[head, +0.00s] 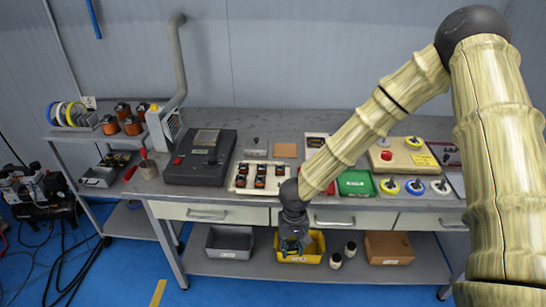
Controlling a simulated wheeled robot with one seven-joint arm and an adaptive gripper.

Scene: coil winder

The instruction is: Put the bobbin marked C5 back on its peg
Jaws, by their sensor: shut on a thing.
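A cream tray (238,187) on the bench holds several dark bobbins with orange-brown parts (261,181). Their markings are too small to read, so I cannot tell which is C5, and no bare peg can be made out. My gripper (293,248) points down in front of the bench's drawers, below the bench top. In the picture it overlaps the yellow bin on the lower shelf. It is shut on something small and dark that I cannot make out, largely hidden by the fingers. My arm hides part of the bench right of the tray.
A dark machine (200,157) stands left of the tray. The lower shelf holds a grey bin (229,242), the yellow bin (313,246) and a brown box (388,248). Drawers (350,218) front the bench.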

